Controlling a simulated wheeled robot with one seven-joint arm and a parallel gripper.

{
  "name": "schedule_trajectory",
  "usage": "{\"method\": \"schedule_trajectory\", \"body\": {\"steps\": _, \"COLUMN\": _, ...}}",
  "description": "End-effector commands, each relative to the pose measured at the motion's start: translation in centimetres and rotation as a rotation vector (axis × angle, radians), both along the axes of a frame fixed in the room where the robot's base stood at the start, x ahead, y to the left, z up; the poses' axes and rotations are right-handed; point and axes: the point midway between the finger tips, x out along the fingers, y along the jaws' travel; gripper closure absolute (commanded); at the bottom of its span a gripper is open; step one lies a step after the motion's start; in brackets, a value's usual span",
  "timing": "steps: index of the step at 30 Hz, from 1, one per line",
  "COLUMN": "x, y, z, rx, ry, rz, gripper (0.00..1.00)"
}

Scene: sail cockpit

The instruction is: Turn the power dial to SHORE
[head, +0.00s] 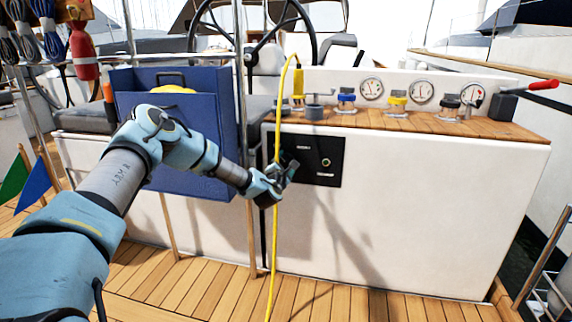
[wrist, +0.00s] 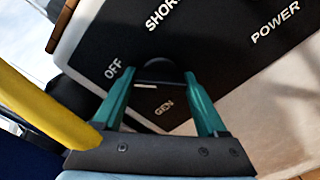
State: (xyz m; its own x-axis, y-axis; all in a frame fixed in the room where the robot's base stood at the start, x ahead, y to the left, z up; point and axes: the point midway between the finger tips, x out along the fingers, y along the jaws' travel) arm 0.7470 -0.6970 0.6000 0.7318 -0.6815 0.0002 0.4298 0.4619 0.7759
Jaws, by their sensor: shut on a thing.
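The black power panel (head: 335,150) is set in the white cockpit wall. In the wrist view the panel (wrist: 215,45) shows tilted white labels: OFF at left, SHORE above, GEN below and POWER at right. The black dial (wrist: 160,68) is between my two teal fingertips, and my gripper (wrist: 158,80) is shut on it. A short pale line shows just below the dial's dark top; I cannot tell for certain which label the dial points to. In the head view my gripper (head: 284,174) is at the panel's left part and hides the dial.
A yellow cable (head: 276,130) hangs down close by my gripper; it also crosses the left of the wrist view (wrist: 40,110). A blue box (head: 215,130) stands left of the panel. Winches and gauges (head: 421,92) sit above. The wall right of the panel is clear.

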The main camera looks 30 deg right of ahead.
Motion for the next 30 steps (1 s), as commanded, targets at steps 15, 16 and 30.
{"method": "schedule_trajectory", "body": {"steps": 15, "x": -0.15, "y": -0.08, "z": -0.18, "rx": 0.333, "ry": -0.310, "rz": -0.003, "gripper": 0.81}}
{"method": "schedule_trajectory", "body": {"steps": 16, "x": -0.14, "y": -0.08, "z": -0.19, "rx": 0.354, "ry": -0.329, "rz": -0.003, "gripper": 0.81}}
{"method": "schedule_trajectory", "body": {"steps": 30, "x": -0.16, "y": -0.08, "z": -0.22, "rx": 0.682, "ry": -0.634, "rz": -0.003, "gripper": 0.81}}
